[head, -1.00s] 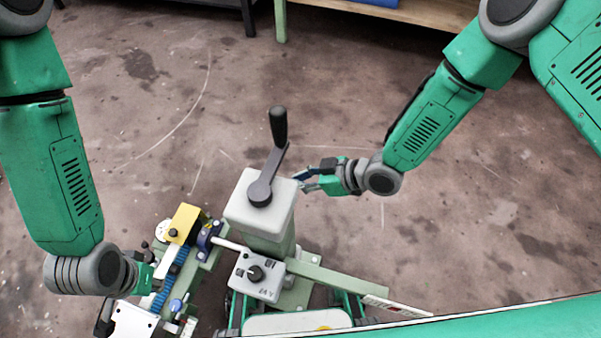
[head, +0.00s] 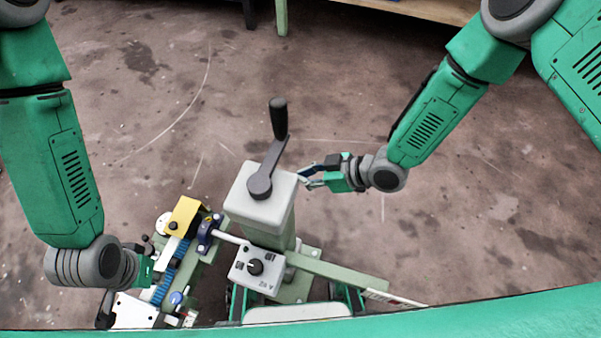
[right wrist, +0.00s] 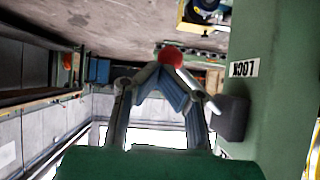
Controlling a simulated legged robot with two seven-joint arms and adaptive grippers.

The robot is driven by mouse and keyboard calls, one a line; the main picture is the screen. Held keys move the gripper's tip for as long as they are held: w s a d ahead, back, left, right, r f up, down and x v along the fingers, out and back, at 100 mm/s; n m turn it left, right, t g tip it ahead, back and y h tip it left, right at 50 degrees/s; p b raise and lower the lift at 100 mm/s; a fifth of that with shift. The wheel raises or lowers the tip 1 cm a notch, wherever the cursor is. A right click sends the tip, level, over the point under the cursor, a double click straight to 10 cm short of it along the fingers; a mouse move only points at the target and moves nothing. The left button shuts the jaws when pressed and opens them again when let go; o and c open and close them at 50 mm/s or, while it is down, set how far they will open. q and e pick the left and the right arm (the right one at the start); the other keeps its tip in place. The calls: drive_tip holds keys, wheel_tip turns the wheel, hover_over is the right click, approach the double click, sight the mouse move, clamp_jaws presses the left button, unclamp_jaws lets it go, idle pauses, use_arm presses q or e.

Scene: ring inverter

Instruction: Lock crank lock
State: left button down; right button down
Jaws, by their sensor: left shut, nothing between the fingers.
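The crank (head: 268,172), a grey arm with an upright black handle, sits on top of the pale green column (head: 262,212). The right wrist view shows the column's side with a LOCK label (right wrist: 243,68), a dark grey knob (right wrist: 231,118) below it and a red ball (right wrist: 171,56). My right gripper (head: 304,179) is at the column's right side. In the right wrist view its fingers (right wrist: 163,70) converge close to the red ball; I cannot tell whether they hold it. My left gripper (head: 152,271) is shut and empty beside the left-hand mechanism.
The left-hand mechanism has a yellow block (head: 184,216) and a blue spring (head: 168,270). A grey switch box (head: 256,268) stands in front of the column. A green bar (head: 335,272) extends to the right. The floor behind and right is open; a bench (head: 430,8) stands far back.

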drive_tip(key=v, duration=1.1)
drive_tip(key=shift+r, duration=0.3)
drive_tip(key=shift+a, duration=0.1)
drive_tip(key=s+d+r+m+g+h+p, duration=0.1)
drive_tip(key=s+d+r+m+h+p, duration=0.2)
drive_tip(key=s+d+m+h+p, duration=0.2)
drive_tip(key=s+d+r+m+g+h+p, duration=0.2)
drive_tip(key=s+d+m+h+p, duration=0.3)
drive_tip(key=s+d, duration=0.5)
drive_tip(key=s+m+p, duration=0.1)
drive_tip(key=s+m, duration=0.1)
drive_tip(key=s, duration=0.1)
drive_tip(key=shift+s+d+r+h+p, duration=0.2)
drive_tip(key=shift+d+r+h+p, duration=0.1)
drive_tip(key=shift+d+r+p, duration=0.1)
